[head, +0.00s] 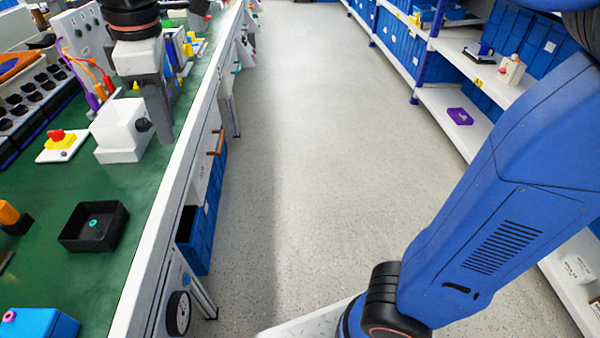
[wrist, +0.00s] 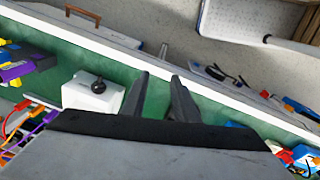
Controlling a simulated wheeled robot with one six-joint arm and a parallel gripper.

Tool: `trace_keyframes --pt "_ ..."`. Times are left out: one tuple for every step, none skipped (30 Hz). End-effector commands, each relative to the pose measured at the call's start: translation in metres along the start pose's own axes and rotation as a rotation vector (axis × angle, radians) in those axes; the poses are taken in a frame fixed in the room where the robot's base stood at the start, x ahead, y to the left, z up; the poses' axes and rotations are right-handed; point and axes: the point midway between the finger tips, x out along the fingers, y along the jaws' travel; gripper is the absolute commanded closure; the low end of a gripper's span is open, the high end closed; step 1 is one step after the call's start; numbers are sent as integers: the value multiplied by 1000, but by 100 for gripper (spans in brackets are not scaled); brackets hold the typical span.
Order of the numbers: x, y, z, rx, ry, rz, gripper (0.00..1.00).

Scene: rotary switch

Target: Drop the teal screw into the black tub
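The black tub (head: 68,238) is an open square tray on the green bench top in the head view. The small teal screw (head: 94,224) lies inside it, toward its right side. My gripper (head: 162,138) is beyond the tub, above the bench near its edge and beside the white switch box. In the wrist view my gripper (wrist: 158,92) has its two dark fingers apart, with only green bench between them. Neither the tub nor the screw can be made out in the wrist view.
A white switch box (head: 112,138) with a black knob stands next to my gripper; it also shows in the wrist view (wrist: 88,98). A red and yellow button (head: 60,140) is left of it. A blue box (head: 38,324) sits at the near left. The white bench edge (head: 160,215) borders the aisle.

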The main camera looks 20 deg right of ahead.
Motion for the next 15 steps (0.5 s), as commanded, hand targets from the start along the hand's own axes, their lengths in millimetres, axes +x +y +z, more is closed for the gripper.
trace_keyframes --pt "2 5 26 74 8 12 73" --pt "4 7 39 118 13 19 73" --pt "7 9 56 176 19 29 73" --pt "9 10 69 218 26 37 73" --pt "12 11 82 262 30 43 73" --pt "15 11 98 319 37 53 73" --pt "18 11 111 362 42 61 73" --pt "21 10 123 406 47 69 73" --pt "25 9 139 464 55 79 73" --pt "28 7 151 506 60 86 73" --pt "31 6 162 549 66 95 73" --pt "36 2 178 606 73 106 73" --pt "40 0 189 649 78 114 73" --pt "43 -3 200 692 83 122 73" --pt "48 -7 214 749 92 134 73"
